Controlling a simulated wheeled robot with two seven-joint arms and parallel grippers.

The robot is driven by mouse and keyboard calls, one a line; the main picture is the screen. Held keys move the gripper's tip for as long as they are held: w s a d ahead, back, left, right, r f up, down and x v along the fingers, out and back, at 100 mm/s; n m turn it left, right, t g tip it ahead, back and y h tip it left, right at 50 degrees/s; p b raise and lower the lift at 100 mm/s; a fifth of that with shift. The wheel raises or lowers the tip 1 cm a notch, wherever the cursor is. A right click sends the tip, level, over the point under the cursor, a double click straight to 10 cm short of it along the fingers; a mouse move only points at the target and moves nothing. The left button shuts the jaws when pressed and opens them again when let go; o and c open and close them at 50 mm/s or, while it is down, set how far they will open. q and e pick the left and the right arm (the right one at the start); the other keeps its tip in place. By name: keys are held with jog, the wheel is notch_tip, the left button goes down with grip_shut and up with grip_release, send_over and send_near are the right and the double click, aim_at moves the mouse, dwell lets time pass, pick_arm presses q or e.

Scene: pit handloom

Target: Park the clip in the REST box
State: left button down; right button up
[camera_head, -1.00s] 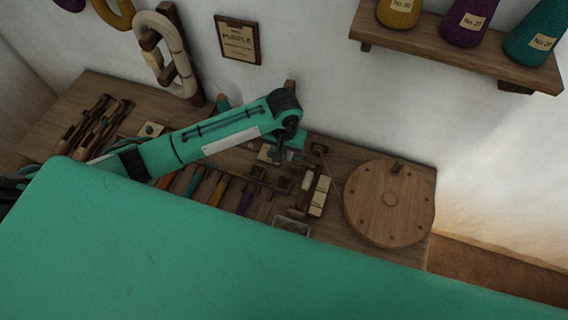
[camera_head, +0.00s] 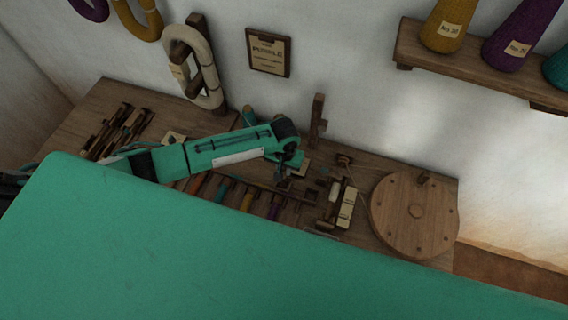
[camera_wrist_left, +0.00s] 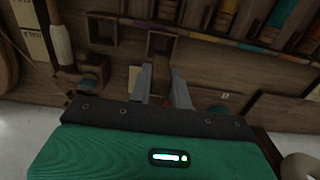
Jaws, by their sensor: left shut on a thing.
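My left gripper (camera_head: 281,174) is over the middle of the bench, pointing down. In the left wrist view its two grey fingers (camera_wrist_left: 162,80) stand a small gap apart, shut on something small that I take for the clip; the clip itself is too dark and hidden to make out. A small open wooden box (camera_wrist_left: 161,44) lies just beyond the fingertips in that view. I cannot read a REST label on it. My right gripper is not in view.
On the bench (camera_head: 105,97) lie a round wooden disc (camera_head: 414,214), a pale block (camera_head: 347,207) and a row of coloured bobbins (camera_head: 247,199). A wooden post (camera_head: 317,121) stands behind the gripper. My green body covers the front of the head view.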

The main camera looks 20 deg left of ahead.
pick_arm(q)
jog(key=shift+a+f+b, duration=0.1)
jog(key=shift+f+b, duration=0.6)
jog(key=shift+f, duration=0.15)
notch_tip(320, 180, down, 4)
jog(key=b, duration=0.3)
jog(key=shift+r+b, duration=0.25)
jog(key=shift+b, duration=0.15)
jog(key=shift+f, duration=1.5)
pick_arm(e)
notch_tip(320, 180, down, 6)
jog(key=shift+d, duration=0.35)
